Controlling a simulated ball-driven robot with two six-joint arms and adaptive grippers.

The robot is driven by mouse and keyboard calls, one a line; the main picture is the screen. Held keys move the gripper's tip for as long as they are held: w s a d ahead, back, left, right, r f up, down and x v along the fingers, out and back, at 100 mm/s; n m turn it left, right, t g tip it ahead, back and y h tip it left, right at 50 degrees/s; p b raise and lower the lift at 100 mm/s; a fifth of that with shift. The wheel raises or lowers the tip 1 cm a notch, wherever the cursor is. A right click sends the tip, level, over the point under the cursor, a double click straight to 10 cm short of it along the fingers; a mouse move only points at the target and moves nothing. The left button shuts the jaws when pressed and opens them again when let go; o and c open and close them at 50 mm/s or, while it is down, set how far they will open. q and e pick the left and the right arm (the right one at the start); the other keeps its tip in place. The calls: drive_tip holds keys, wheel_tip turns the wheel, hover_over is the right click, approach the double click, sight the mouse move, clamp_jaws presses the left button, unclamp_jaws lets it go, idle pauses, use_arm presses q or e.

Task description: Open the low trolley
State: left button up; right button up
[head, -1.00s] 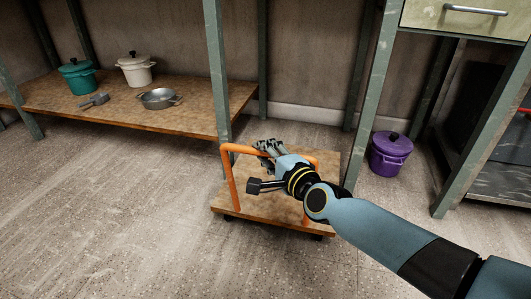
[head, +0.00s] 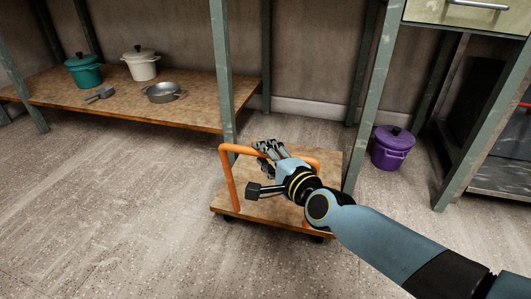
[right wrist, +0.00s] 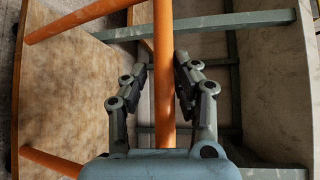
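The low trolley (head: 265,207) is a flat wooden platform with an orange tubular handle (head: 228,180), standing on the floor beside a green shelf post. My right gripper (head: 266,147) is at the top bar of the handle. In the right wrist view, the orange bar (right wrist: 164,85) runs between the two fingers of my right gripper (right wrist: 164,62). The fingers are apart, with narrow gaps showing on both sides of the bar. My right wrist and forearm cover part of the platform and handle in the head view. My left gripper is not in view.
A low wooden shelf (head: 120,112) at the left holds a teal pot (head: 84,73), a white pot (head: 141,66) and a grey pan (head: 163,93). A purple pot (head: 392,150) stands on the floor right of the trolley. The floor left of the trolley is clear.

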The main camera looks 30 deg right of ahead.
drive_tip(key=shift+o, duration=1)
drive_tip(key=shift+r, duration=0.1)
drive_tip(key=s+r, duration=0.1)
drive_tip(key=s, duration=1)
drive_tip(key=shift+s+a+r, duration=0.35)
drive_tip(key=shift+s+a, duration=0.05)
